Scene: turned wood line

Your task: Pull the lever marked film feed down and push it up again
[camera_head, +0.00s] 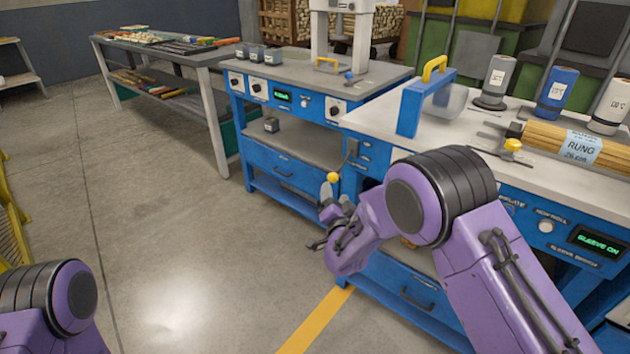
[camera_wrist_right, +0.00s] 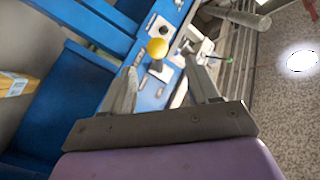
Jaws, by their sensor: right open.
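A lever with a yellow ball knob (camera_head: 333,177) hangs off the front of the blue bench, its dark stem running up to a small grey plate (camera_head: 352,147). Its marking is too small to read. My right gripper (camera_head: 322,215) is in front of the bench, just below the knob in the head view. In the right wrist view its two fingers (camera_wrist_right: 162,70) stand apart, and the yellow knob (camera_wrist_right: 157,48) shows between and beyond their tips, with nothing gripped. Whether a finger touches it cannot be told. My left gripper is out of view; only part of that arm shows.
The bench top carries a blue frame with a yellow handle (camera_head: 435,68), a bundle of rungs (camera_head: 575,145) and several labelled cylinders. A yellow-topped piece (camera_head: 513,145) stands beside the bundle. A second blue bench (camera_head: 285,150) adjoins at left. The floor (camera_head: 150,220) is clear.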

